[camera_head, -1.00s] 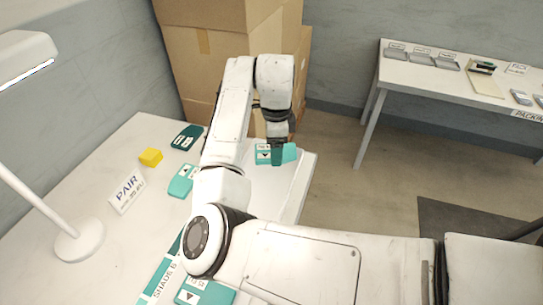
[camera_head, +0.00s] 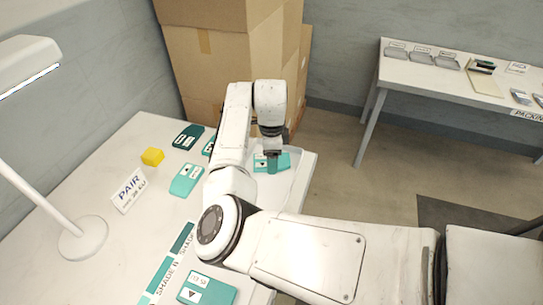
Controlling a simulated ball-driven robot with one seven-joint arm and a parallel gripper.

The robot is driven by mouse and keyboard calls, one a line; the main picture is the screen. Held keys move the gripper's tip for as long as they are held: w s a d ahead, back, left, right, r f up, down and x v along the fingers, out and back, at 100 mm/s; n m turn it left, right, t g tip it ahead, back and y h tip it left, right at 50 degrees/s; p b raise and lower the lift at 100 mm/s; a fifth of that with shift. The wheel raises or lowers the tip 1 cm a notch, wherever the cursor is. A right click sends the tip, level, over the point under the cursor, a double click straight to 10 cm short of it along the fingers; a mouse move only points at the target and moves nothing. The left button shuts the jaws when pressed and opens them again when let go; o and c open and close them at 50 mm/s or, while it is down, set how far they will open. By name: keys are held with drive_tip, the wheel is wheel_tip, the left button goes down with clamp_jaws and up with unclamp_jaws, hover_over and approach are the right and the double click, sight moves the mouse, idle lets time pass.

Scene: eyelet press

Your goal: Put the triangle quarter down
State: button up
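The triangle quarter (camera_head: 283,162) is a flat teal piece with a white label bearing a dark triangle. It lies level over the pale tray (camera_head: 308,158) at the table's right end. My gripper (camera_head: 272,166) points down over it, its fingers across the piece's middle and hiding part of it. The fingers appear shut on the piece. I cannot tell whether its underside touches the tray. Similar teal pieces lie on the table: one left of my arm (camera_head: 187,180), one at the front (camera_head: 207,290), and a darker one at the back (camera_head: 188,137).
Cardboard boxes (camera_head: 225,65) rise behind. A packing table (camera_head: 450,85) stands at the right. My arm hides part of the worktable.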

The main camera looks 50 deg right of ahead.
drive_tip(key=o, duration=1)
wheel_tip(320, 180, up, 12)
drive_tip(key=shift+r+b, duration=0.1)
drive_tip(key=shift+b, duration=0.5)
